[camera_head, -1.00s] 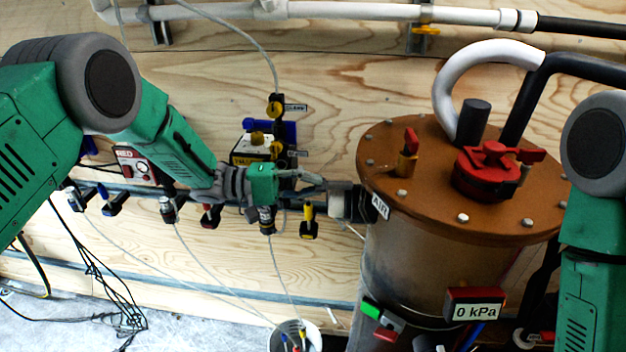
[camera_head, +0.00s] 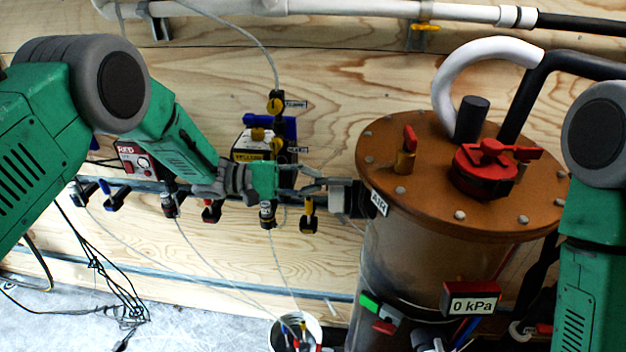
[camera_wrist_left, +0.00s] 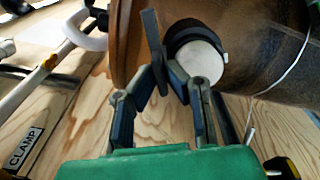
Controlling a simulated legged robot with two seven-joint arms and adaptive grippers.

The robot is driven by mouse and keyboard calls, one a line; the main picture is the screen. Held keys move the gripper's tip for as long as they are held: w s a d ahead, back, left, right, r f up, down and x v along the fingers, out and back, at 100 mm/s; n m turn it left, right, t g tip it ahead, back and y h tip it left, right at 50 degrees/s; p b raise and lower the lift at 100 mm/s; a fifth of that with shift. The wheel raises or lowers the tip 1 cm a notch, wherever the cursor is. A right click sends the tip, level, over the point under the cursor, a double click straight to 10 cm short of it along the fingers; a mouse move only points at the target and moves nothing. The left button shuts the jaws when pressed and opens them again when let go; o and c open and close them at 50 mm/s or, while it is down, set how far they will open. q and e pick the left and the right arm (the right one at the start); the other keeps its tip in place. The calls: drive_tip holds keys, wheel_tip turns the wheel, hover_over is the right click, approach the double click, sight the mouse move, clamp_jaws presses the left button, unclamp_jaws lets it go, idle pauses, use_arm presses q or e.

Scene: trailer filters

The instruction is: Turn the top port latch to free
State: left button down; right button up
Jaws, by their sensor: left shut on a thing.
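My left gripper (camera_head: 322,187) reaches the left side of the brown-topped tank (camera_head: 415,205), at a side port with a grey-white fitting (camera_head: 341,196). In the left wrist view its fingers (camera_wrist_left: 166,72) are closed on a dark flat lever (camera_wrist_left: 152,40). The lever stands beside a round pale port face (camera_wrist_left: 199,61) with a black collar. The fingers partly hide the lever's lower part. A red latch-like handle (camera_head: 487,160) sits on a red cap on the tank lid, apart from the gripper. My right arm shows at the right edge; its gripper is not visible.
A small red-handled valve (camera_head: 407,150) stands on the lid. A 0 kPa gauge (camera_head: 472,301) is on the tank front. Several valves hang on a wall rail left of the tank, near my left arm. A white bucket (camera_head: 275,338) stands below. Thin hoses cross the wooden wall.

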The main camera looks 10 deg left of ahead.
use_arm(q)
drive_tip(key=shift+a+f, duration=0.1)
drive_tip(key=shift+f, duration=0.1)
drive_tip(key=c, duration=1.7)
unclamp_jaws()
drive_tip(key=shift+w, duration=0.15)
drive_tip(key=a, duration=0.8)
drive_tip(key=s+a, duration=0.1)
drive_tip(key=a, duration=0.3)
drive_tip(key=shift+a+f, duration=0.1)
drive_tip(key=shift+a, duration=0.05)
